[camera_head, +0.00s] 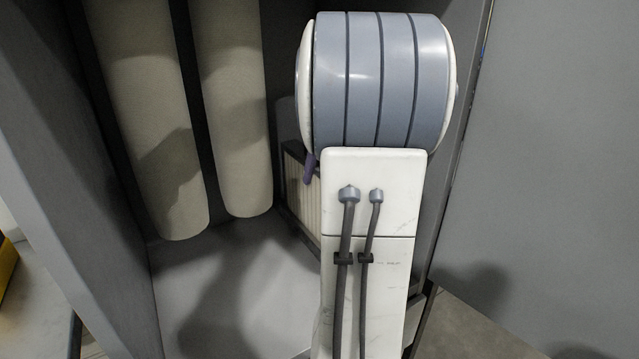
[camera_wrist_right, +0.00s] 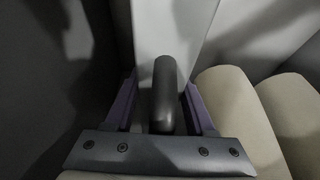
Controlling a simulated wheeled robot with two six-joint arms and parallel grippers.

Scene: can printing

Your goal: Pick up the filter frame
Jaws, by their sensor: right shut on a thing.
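The filter frame (camera_head: 303,195) shows in the head view as a dark frame with a pale pleated panel, inside the grey cabinet. My right arm hides much of it. Only a small purple part of my right gripper (camera_head: 309,168) shows there, at the frame's upper left part. In the right wrist view, the purple fingers of my right gripper (camera_wrist_right: 160,108) are on both sides of a dark rounded handle (camera_wrist_right: 165,78), shut on it. The handle seems to belong to the filter frame. My left gripper is in neither view.
Two beige cylindrical filters (camera_head: 148,120) hang on the left inside the cabinet, close to the frame. The cabinet's left wall (camera_head: 60,150) and a grey panel (camera_head: 560,150) on the right bound the space. The pale cabinet floor (camera_head: 215,290) is bare below the cylinders.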

